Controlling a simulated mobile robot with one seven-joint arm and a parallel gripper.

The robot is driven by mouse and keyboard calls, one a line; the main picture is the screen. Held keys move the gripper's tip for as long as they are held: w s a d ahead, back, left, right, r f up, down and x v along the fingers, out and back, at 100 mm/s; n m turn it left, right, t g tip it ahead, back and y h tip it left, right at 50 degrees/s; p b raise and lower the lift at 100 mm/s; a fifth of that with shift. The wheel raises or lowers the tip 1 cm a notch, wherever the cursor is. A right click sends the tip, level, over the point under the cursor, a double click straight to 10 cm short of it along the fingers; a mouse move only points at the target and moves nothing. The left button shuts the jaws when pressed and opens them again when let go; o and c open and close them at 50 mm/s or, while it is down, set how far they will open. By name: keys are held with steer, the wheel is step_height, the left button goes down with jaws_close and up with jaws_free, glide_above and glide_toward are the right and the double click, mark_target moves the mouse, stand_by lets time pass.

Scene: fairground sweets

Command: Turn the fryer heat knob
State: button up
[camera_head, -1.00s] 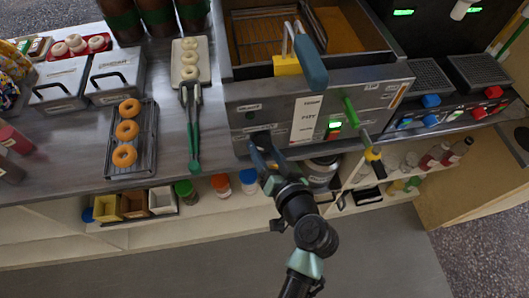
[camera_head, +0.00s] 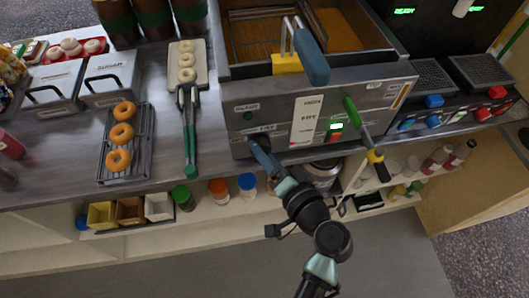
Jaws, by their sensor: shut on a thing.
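The fryer (camera_head: 350,95) is a steel box with a sloped front panel at the upper middle. Its dark heat knob (camera_head: 240,149) sits low on the left of that panel, under a small label. My gripper (camera_head: 254,147) reaches up to the panel from below and is shut on the knob. Its blue-grey fingers are seen nearly edge-on and hide part of the knob. The knob's pointer cannot be made out. A lit green display (camera_head: 335,126) and a red switch (camera_head: 333,136) are further right on the panel.
Tongs (camera_head: 190,140) and a rack of doughnuts (camera_head: 146,140) lie to the left. A shelf with jars (camera_head: 218,190) runs below the counter. The floor in front is clear.

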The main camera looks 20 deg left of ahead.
steer(key=o, duration=1.4)
steer(key=b+v, duration=0.1)
steer(key=v, duration=1.2)
